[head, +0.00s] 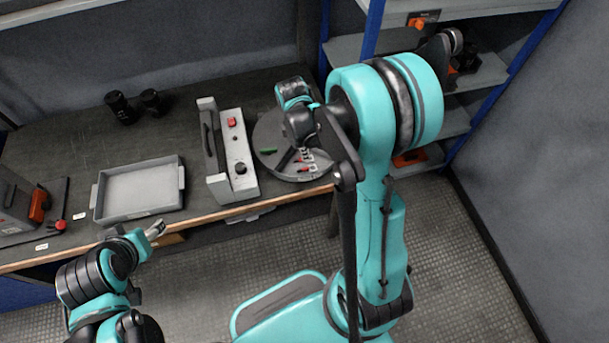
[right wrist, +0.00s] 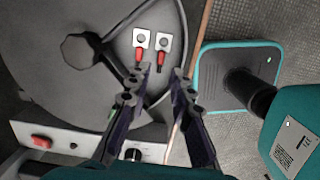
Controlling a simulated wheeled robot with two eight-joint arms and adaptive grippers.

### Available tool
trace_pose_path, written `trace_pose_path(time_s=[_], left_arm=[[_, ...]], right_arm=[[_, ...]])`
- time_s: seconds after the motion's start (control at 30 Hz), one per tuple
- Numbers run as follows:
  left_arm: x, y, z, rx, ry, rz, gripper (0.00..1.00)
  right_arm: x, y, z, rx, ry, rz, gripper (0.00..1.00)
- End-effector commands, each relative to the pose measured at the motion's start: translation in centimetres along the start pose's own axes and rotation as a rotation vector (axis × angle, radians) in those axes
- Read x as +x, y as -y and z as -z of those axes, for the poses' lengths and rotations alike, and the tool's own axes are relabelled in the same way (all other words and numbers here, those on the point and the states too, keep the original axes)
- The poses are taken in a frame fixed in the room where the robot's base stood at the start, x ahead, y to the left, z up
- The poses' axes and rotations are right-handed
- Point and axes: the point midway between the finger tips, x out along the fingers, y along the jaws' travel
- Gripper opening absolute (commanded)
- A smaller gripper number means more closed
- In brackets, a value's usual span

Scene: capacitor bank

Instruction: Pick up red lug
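Two lugs with pale square ends and red sleeves, a left one (right wrist: 139,53) and a right one (right wrist: 161,54), lie side by side on a round grey disc (right wrist: 40,70) in the right wrist view. In the head view a red lug (head: 303,170) shows small near the front of the disc (head: 268,133). My right gripper (right wrist: 152,78) is open and empty, its fingers pointing toward the lugs; it also hangs over the disc in the head view (head: 286,158). My left gripper (head: 156,230) is by the table's front edge, its opening unclear.
A grey fixture (head: 240,160) with a red button (head: 231,121) stands left of the disc. A grey tray (head: 140,188) sits farther left. A green piece (head: 289,128) lies on the disc. A dark knob (right wrist: 77,50) with a rod is beside the lugs.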

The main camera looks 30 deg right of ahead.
Motion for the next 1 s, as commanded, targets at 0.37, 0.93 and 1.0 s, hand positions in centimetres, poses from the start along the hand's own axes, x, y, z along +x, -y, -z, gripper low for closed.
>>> trace_pose_path(time_s=[0.37, 0.93, 1.0], left_arm=[[1.1, 0.0, -0.8, 0.0, 0.0, 0.0, 0.59], [3.1, 0.0, -2.2, 0.0, 0.0, 0.0, 0.59], [3.1, 0.0, -2.2, 0.0, 0.0, 0.0, 0.59]], right_arm=[[4.0, -0.1, -0.2, -0.046, 0.006, 0.021, 0.22], [8.7, 0.1, 0.0, -0.045, 0.006, 0.018, 0.22], [8.7, 0.1, 0.0, -0.045, 0.006, 0.018, 0.11]])
